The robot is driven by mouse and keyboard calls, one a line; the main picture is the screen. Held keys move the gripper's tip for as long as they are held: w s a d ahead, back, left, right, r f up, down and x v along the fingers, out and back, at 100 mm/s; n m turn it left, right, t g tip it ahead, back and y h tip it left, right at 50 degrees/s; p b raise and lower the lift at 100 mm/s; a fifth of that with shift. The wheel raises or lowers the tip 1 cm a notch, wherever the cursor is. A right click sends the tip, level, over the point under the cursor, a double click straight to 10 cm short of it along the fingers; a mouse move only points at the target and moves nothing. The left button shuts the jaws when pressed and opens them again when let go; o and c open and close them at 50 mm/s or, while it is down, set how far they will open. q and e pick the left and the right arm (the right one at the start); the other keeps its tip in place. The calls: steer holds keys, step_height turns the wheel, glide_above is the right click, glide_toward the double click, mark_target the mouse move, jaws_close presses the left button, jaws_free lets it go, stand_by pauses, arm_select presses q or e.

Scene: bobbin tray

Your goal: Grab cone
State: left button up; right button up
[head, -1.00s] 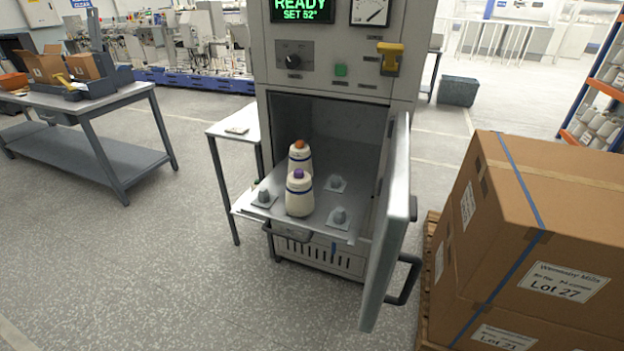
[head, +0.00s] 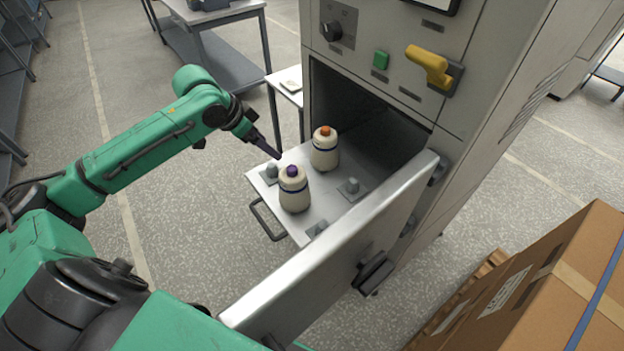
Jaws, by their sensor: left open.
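Two cream yarn cones stand upright on a pulled-out metal tray (head: 318,221) at the machine's open chamber. The nearer cone (head: 294,192) has a purple top and a dark blue band. The farther cone (head: 325,152) has an orange top and stands closer to the chamber. My left gripper (head: 279,156) reaches in from the left, above the tray's left edge. Its dark fingers point down toward the purple-topped cone but are apart from it. It is open and holds nothing. My right gripper is not in view.
The machine's open door (head: 340,250) stands along the tray's right side. Empty pegs (head: 350,188) sit on the tray. A small side table (head: 287,86) is behind the tray. Cardboard boxes (head: 560,290) stand at the lower right. A yellow handle (head: 428,66) sticks out above the chamber.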

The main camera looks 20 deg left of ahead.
arm_select(q)
steer(key=p, duration=0.2)
glide_toward(291, 168)
steer(key=p+x, duration=0.1)
steer(key=x, duration=0.6)
steer(key=shift+w+d+f+p, duration=0.15)
steer(key=shift+w+f+p, duration=0.05)
steer(key=shift+f+p, duration=0.1)
steer(key=shift+w+f, duration=0.1)
steer(key=shift+f, duration=0.25)
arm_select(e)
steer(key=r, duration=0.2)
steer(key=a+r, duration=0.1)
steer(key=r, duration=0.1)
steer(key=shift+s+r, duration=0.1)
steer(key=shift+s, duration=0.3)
arm_select(q)
jaws_close()
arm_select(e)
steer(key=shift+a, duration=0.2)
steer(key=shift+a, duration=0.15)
arm_select(q)
steer(key=shift+r, duration=0.1)
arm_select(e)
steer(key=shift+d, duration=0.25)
